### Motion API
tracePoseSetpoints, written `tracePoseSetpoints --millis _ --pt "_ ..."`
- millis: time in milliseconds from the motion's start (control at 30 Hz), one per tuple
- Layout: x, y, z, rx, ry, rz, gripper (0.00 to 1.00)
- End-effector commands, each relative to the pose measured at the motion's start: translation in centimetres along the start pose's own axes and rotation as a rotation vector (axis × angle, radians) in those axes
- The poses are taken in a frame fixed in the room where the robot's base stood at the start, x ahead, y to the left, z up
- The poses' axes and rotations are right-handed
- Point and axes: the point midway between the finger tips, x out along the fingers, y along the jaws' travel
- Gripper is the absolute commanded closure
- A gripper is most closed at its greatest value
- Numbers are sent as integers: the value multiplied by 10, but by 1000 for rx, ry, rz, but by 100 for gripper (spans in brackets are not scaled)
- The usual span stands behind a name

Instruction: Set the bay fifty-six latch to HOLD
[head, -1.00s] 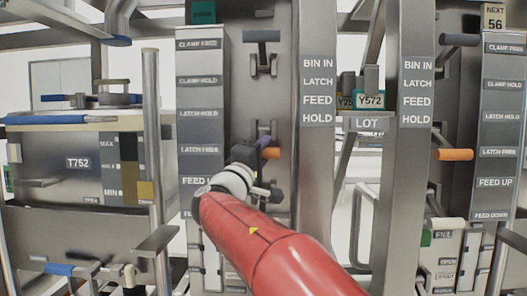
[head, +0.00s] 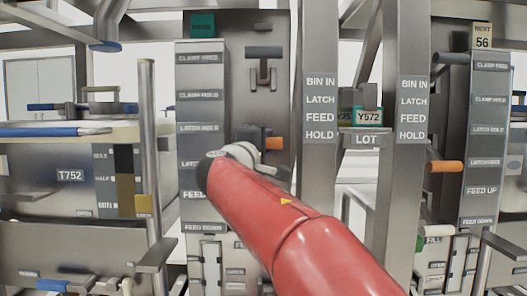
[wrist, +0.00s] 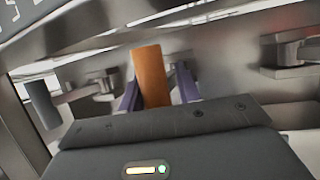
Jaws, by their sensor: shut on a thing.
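My gripper (wrist: 157,98) is shut on an orange latch handle (wrist: 150,72), which stands between its purple fingers in the wrist view. In the head view this handle (head: 273,143) shows just past my red arm, beside the left label column (head: 203,110). It is at a height between the LATCH HOLD and LATCH FREE labels. The gripper itself is mostly hidden behind my wrist there. A second orange handle (head: 445,166) sits near LATCH FREE on the right column, under a NEXT 56 sign (head: 482,37). The green sign (head: 202,25) above the left column is unreadable.
A dark T-shaped handle (head: 264,54) is above the held one. A grey post (head: 320,190) stands close to the right of my wrist. A bin marked T752 (head: 70,176) is at left. A LOT shelf (head: 366,141) lies between the posts.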

Motion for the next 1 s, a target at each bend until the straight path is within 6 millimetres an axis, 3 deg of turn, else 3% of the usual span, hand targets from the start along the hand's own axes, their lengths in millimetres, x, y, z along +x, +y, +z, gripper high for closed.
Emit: tracePoseSetpoints --millis 33,300,1000 --pt "1 15 0 8 5 18 100" --pt "8 29 -2 7 4 20 97" --pt "14 36 -2 7 0 20 96"
